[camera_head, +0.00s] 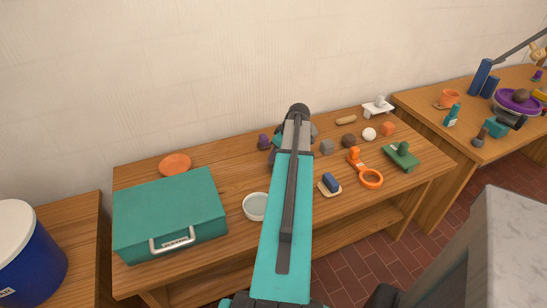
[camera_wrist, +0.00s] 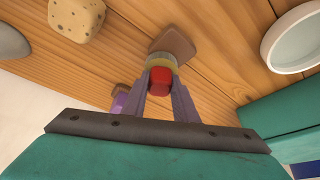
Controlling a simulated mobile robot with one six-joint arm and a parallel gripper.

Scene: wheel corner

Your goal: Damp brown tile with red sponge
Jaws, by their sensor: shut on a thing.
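My gripper (camera_wrist: 159,88) is shut on the red sponge (camera_wrist: 160,77), whose red part shows between the fingers in the wrist view. A pale yellowish band lies at its far end. The brown tile (camera_wrist: 174,42) lies on the wooden table just beyond that band and is partly covered by it. I cannot tell whether the sponge touches the tile. In the head view my arm hides the gripper, the sponge and the tile. A round white dish (camera_head: 256,207) stands to the left of my arm; a white dish also shows in the wrist view (camera_wrist: 297,40).
A teal case (camera_head: 170,212) and an orange disc (camera_head: 175,165) are on the left. A purple object (camera_head: 263,141) is close to my gripper. Right of my arm are a blue-topped block (camera_head: 331,182), an orange magnifier (camera_head: 371,178) and a green stamp-like tool (camera_head: 402,155).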

